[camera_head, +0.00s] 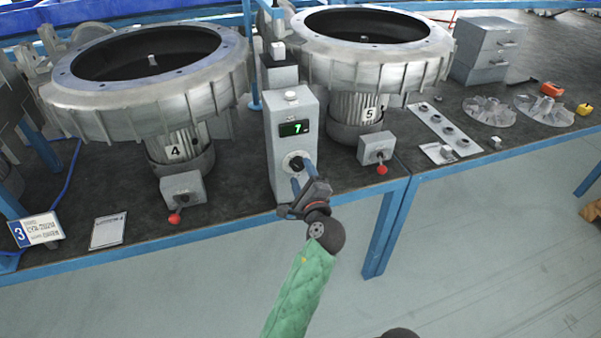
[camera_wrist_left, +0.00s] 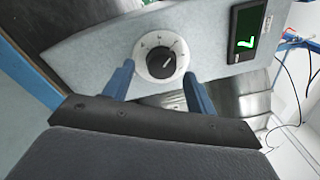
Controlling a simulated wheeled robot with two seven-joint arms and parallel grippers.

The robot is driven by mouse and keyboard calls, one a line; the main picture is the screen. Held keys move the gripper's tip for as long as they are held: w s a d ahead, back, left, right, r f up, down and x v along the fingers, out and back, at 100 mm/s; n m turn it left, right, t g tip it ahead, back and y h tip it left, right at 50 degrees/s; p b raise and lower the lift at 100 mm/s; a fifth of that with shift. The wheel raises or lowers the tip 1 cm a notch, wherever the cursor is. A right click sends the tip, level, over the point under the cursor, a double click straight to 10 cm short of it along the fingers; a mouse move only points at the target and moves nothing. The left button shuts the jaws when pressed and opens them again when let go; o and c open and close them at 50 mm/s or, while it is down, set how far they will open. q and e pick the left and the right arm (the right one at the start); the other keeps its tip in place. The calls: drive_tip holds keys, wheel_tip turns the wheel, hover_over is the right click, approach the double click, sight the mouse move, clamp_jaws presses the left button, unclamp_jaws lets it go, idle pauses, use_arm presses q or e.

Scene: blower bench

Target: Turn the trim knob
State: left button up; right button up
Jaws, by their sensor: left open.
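The trim knob is a black knob on a white round dial, on the front of a grey control box (camera_head: 281,120) with a green lit "7" display (camera_head: 294,128). In the head view the knob (camera_head: 296,163) shows just above my left gripper (camera_head: 301,180). In the left wrist view the knob (camera_wrist_left: 161,62) sits between and ahead of the two blue fingertips of my left gripper (camera_wrist_left: 158,78). The fingers are open, one on each side of the dial. Whether they touch it I cannot tell. My right gripper is in neither view.
Blowers numbered 4 (camera_head: 174,153) and 5 (camera_head: 369,114) stand either side of the box. Small boxes with red levers (camera_head: 182,188) (camera_head: 377,149) sit near the bench front. A plate with several knobs (camera_head: 445,128) lies to the right. The floor in front is clear.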

use_arm(q)
drive_tip(key=b+v, duration=0.1)
drive_tip(key=v, duration=0.5)
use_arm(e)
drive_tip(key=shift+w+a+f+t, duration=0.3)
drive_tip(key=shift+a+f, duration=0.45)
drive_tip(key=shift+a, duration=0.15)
use_arm(q)
drive_tip(key=shift+a, duration=0.1)
